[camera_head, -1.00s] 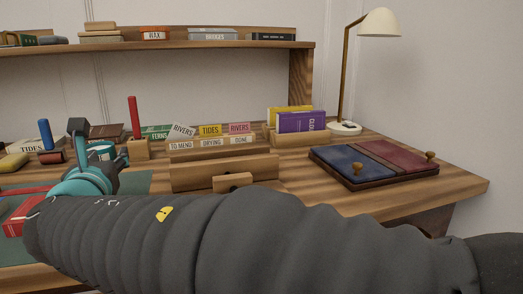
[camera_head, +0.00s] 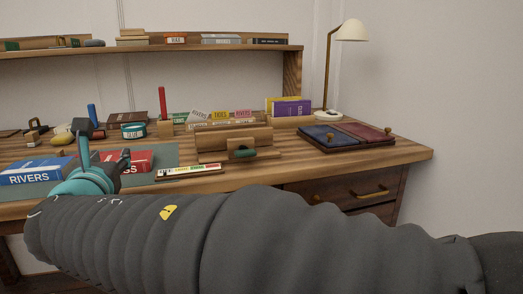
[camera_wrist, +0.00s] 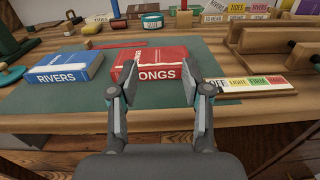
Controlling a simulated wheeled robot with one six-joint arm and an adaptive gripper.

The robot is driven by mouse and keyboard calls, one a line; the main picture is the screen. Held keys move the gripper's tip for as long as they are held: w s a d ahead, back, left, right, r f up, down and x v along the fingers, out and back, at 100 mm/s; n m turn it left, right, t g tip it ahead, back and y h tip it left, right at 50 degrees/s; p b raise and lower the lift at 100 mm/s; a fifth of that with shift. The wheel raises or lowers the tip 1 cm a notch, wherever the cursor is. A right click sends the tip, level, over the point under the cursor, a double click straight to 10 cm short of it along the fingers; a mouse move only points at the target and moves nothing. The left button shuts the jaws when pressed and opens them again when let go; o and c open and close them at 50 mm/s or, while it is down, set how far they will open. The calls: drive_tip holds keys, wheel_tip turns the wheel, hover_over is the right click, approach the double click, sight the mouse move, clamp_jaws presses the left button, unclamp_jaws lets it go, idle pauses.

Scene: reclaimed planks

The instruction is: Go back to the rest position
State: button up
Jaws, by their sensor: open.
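My gripper (camera_wrist: 160,88) is open in the wrist view, with its two fingers apart and nothing between the pads. Beyond the fingertips a red book (camera_wrist: 170,60) with letters reading "ONGS" lies on a green mat (camera_wrist: 90,105). A blue book labelled RIVERS (camera_wrist: 62,68) lies on the mat to the left. In the head view my arm stretches across the front, and my gripper (camera_head: 122,165) is beside the red book (camera_head: 142,158), hiding part of it. The blue book (camera_head: 30,172) is at the left there.
A wooden desk (camera_head: 350,170) holds a strip with coloured labels (camera_head: 190,172), a wooden press-like block (camera_head: 235,142), a glue tub (camera_head: 133,131), a card rack (camera_head: 222,124) and a blue and red padded tray (camera_head: 345,135). A lamp (camera_head: 350,32) stands at the back right. A shelf (camera_head: 150,52) runs behind.

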drive_tip(key=w+d+f+m+g+h+p, duration=0.1)
drive_tip(key=w+d+m+h, duration=0.15)
drive_tip(key=d, duration=0.45)
drive_tip(key=w+d+f+m+g+h, duration=0.1)
drive_tip(key=d+m+h, duration=0.1)
drive_tip(key=d+m, duration=0.3)
drive_tip(key=w+d+f+m+h+p, duration=0.1)
drive_tip(key=d+m+h, duration=0.15)
drive_tip(key=d, duration=0.55)
drive_tip(key=s+d+f+m+g+h+p, duration=0.1)
drive_tip(key=s+d+f+m+g, duration=0.1)
drive_tip(key=d+m, duration=0.4)
drive_tip(key=s+d+f+m+g+h+p, duration=0.15)
drive_tip(key=d+m, duration=0.25)
drive_tip(key=d, duration=0.5)
drive_tip(key=s+d+f+m+g+y+p, duration=0.1)
drive_tip(key=s+d+f+m+g+y, duration=0.1)
drive_tip(key=s+d+f+m, duration=0.3)
drive_tip(key=s+d+f+m+g+y+p, duration=0.1)
drive_tip(key=s+d+f+m+g, duration=0.3)
drive_tip(key=s+m, duration=0.9)
drive_tip(key=shift+d+f+m+y+p, duration=0.3)
drive_tip(key=shift+d+f+m+y, duration=0.25)
drive_tip(key=shift+m+y, duration=0.1)
